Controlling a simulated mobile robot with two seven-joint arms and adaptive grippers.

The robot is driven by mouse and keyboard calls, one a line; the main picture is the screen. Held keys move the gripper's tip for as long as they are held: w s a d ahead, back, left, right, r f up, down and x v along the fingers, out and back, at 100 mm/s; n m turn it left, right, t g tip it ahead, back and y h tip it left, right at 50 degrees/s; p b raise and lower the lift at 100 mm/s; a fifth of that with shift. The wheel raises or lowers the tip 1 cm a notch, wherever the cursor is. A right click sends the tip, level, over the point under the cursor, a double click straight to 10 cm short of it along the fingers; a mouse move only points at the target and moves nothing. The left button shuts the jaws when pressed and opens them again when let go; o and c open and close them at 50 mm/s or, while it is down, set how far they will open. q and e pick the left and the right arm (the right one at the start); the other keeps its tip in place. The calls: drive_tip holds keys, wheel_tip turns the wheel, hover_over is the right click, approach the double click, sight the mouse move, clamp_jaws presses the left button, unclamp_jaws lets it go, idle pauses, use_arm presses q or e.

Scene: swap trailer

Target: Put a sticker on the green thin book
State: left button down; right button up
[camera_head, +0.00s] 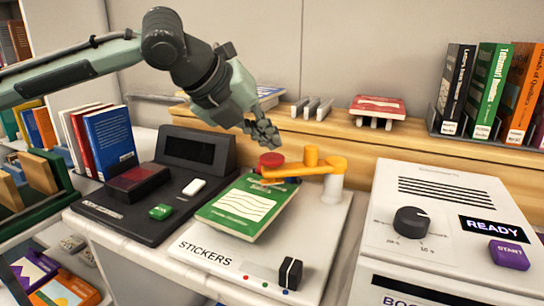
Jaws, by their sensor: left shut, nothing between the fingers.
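The green thin book (243,206) lies on the white sticker machine (208,251), which is marked STICKERS. The book shows a cream label with wavy lines. The machine's orange arm (318,166) reaches over the book's far edge, with a red round top (271,160) at its left end. I cannot tell whether the arm touches the book. My left gripper (266,138) is shut and empty just above and behind the red top, apart from the book. My right gripper is out of view.
A black scanner-like device (160,190) stands left of the machine. A white box (440,225) with a black knob (411,222), READY display and purple START button stands right. Books stand in a rack (490,136) at back right and on the left cart.

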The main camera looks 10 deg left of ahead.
sight(269, 158)
use_arm(q)
drive_tip(key=shift+f, duration=0.15)
drive_tip(key=shift+f+p, duration=0.25)
drive_tip(key=shift+p, duration=0.15)
drive_tip(key=shift+f, duration=0.8)
idle(0.8)
drive_tip(key=shift+r+p, duration=1.15)
drive_tip(key=shift+p, duration=0.3)
wheel_tip(269, 158, up, 2)
drive_tip(key=shift+r, duration=1.55)
